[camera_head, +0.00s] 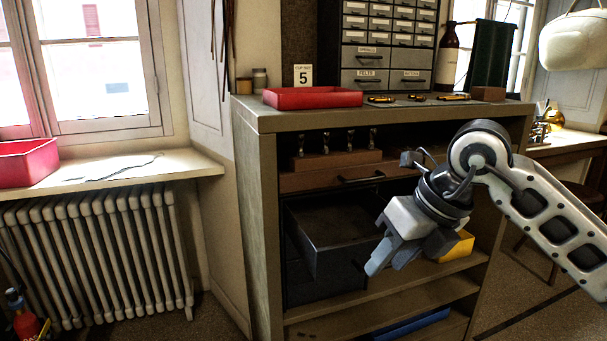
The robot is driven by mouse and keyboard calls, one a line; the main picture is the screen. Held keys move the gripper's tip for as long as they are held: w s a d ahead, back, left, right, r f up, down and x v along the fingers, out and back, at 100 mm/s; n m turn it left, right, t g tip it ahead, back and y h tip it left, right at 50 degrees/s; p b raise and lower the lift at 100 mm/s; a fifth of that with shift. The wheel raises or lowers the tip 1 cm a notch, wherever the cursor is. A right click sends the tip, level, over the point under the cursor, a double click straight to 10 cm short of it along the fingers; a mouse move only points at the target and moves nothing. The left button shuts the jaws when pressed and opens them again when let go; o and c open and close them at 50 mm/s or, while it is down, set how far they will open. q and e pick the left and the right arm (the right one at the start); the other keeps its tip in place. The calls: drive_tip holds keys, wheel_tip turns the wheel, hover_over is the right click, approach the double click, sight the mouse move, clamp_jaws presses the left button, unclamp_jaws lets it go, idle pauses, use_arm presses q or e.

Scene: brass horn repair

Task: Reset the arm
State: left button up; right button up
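My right arm comes in from the right edge and bends down in front of the open cabinet. My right gripper (385,266) points down and to the left, beside the pulled-out dark drawer (330,245). Its two fingertips look apart, and I see nothing between them. A yellow bin (461,246) shows behind the gripper on the shelf, partly hidden by it. My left arm and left gripper are not in view.
The cabinet (258,200) has a wooden rack (335,159) and lower shelves with a blue item (412,325). A red tray (312,98) and several small tools are on top. A radiator (95,260) and a windowsill with a red bin (25,162) are left.

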drive_tip(key=s+a+r+m+g+y+p, duration=0.1)
drive_tip(key=s+a+r+m+y, duration=0.15)
drive_tip(key=s+a+y, duration=0.4)
drive_tip(key=s+a+r+m+g+y+p, duration=0.1)
drive_tip(key=s+a+m+y+p, duration=0.2)
drive_tip(key=a+y, duration=0.65)
drive_tip(key=w+d+f+m+t+h, duration=0.2)
drive_tip(key=d+f+m+t+h, duration=0.35)
drive_tip(key=m+t, duration=0.55)
drive_tip(key=w+d+f+m+t+h, duration=0.2)
drive_tip(key=d+f+m+t+h, duration=0.4)
drive_tip(key=m, duration=0.8)
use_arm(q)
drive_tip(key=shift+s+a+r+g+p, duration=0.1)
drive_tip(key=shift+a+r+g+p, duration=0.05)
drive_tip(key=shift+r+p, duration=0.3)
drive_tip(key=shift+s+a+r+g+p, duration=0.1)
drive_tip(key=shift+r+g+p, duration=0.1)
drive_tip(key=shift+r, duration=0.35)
use_arm(e)
drive_tip(key=s+d+f+m+g+h, duration=0.2)
drive_tip(key=s+f+m+g, duration=0.1)
drive_tip(key=s+f, duration=0.3)
drive_tip(key=s+d+f+m+g+h, duration=0.3)
drive_tip(key=s+f+m+g, duration=0.1)
drive_tip(key=f, duration=0.7)
drive_tip(key=shift+s+d+m, duration=0.3)
drive_tip(key=shift+s+m, duration=0.55)
drive_tip(key=shift+s, duration=0.4)
